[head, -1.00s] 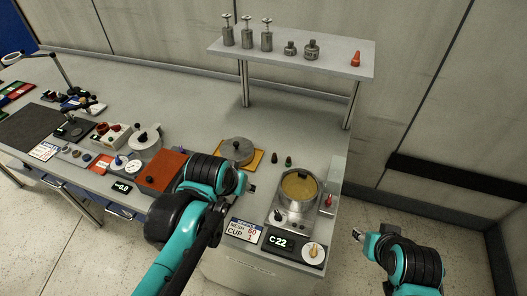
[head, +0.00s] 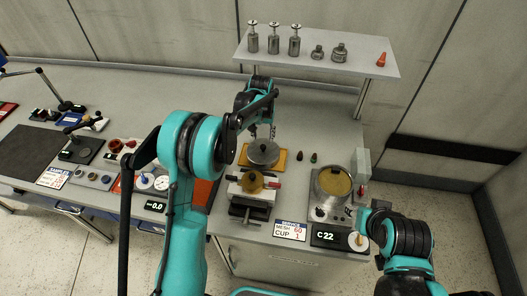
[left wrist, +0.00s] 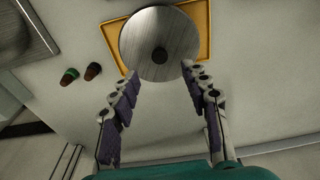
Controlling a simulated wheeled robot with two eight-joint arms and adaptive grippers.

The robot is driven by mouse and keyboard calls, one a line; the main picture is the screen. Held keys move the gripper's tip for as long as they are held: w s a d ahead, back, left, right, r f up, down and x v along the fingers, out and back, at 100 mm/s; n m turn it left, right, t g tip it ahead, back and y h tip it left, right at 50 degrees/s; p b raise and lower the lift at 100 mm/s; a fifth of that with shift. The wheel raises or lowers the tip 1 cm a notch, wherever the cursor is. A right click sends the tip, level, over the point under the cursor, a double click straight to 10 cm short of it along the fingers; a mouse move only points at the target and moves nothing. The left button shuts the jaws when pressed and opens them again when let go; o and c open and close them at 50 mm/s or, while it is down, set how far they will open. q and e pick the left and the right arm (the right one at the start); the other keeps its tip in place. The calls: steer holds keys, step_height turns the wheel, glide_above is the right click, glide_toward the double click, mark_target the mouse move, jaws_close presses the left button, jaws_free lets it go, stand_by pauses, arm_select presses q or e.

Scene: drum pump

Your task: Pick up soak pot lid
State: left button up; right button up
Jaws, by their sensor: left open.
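The soak pot lid, a round grey metal disc with a dark knob (head: 263,153), lies on a yellow-orange mat (head: 281,161) on the bench. It also shows at the top of the left wrist view (left wrist: 150,30). My left gripper (head: 262,132) is open and empty, behind the lid in the head view. In the left wrist view its fingers (left wrist: 160,95) are spread, with the lid ahead of their tips. The open soak pot (head: 332,185), with yellowish contents, stands to the right on a unit reading C22. My right gripper (head: 367,217) is beside that unit; its fingers are unclear.
A vise with a brass-coloured round piece (head: 252,182) stands in front of the lid. A raised shelf (head: 345,60) with metal weights and an orange cone stands behind.

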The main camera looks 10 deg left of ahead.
mark_target(263, 146)
arm_select(q)
step_height(263, 146, down, 2)
steer(key=shift+a+f, duration=0.1)
steer(key=shift+a, duration=0.05)
steer(key=f, duration=0.1)
steer(key=f+b, duration=0.1)
steer(key=f, duration=0.3)
steer(key=shift+w, duration=0.25)
steer(key=shift+r, duration=0.1)
jaws_close()
